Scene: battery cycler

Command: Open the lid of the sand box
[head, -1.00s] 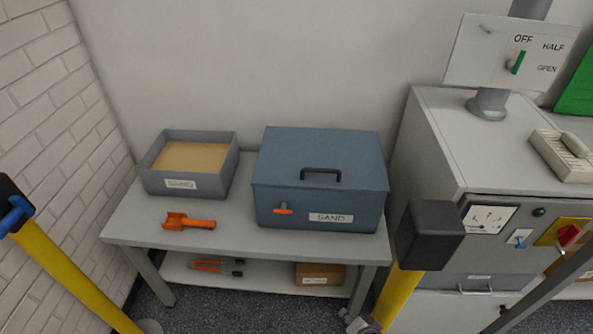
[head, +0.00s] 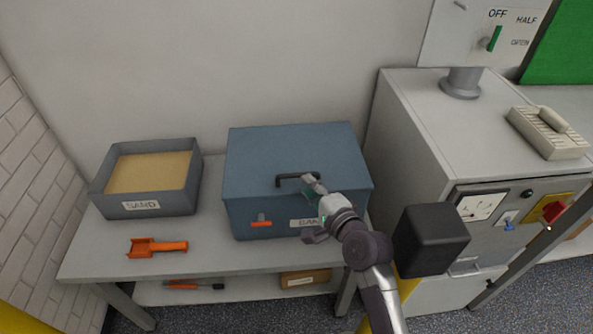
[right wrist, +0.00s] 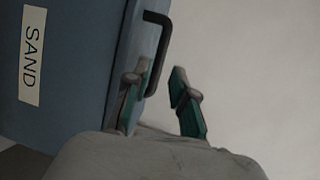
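The blue sand box (head: 290,160) stands on the grey table with its lid shut. A dark handle (head: 297,178) sits at the lid's front, an orange latch (head: 261,220) is on the front face, and a SAND label is partly covered by my arm. My right gripper (head: 314,208) is at the box's front right, by the handle. In the right wrist view its two green-padded fingers (right wrist: 162,92) are spread, with the handle (right wrist: 157,50) just beyond the left finger and nothing seen held. The box's label (right wrist: 32,55) shows there too. My left gripper is not in view.
An open grey sand tray (head: 150,205) and an orange scoop (head: 157,247) lie left on the table (head: 215,252). A dark block (head: 431,239) and a grey cabinet (head: 425,130) stand close to the right of my right arm. A white wall is behind.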

